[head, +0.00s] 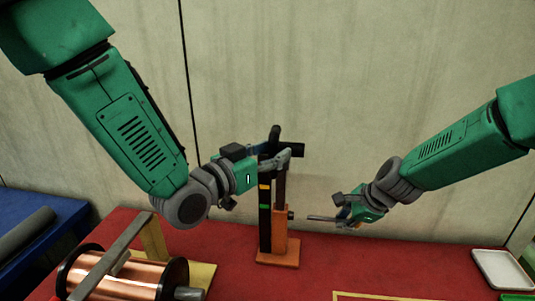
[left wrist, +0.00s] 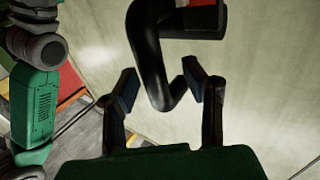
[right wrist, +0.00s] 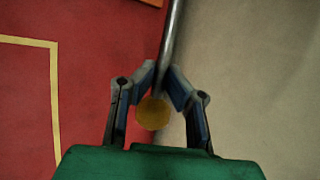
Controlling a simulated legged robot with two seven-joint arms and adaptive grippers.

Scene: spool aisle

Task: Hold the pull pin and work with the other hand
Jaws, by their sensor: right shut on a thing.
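An orange stand (head: 286,236) on the red table carries a black upright (head: 264,215) with yellow and green marks and a black bent handle (head: 274,134) on top. My left gripper (head: 284,158) is at the top of the stand. In the left wrist view the black handle (left wrist: 158,75) passes between its parted fingers. My right gripper (head: 343,214) is to the right of the stand, shut on the pull pin (head: 322,218). In the right wrist view the pin is a grey rod (right wrist: 170,38) with a yellow round end (right wrist: 152,113). Its tip appears apart from the stand in the head view.
A copper wire spool (head: 130,276) stands at the front left of the red table (head: 335,255). A white tray (head: 500,269) lies at the right edge. A yellow outline (head: 375,297) marks the front. A pale wall (head: 330,80) rises behind. A blue surface (head: 40,215) is at the left.

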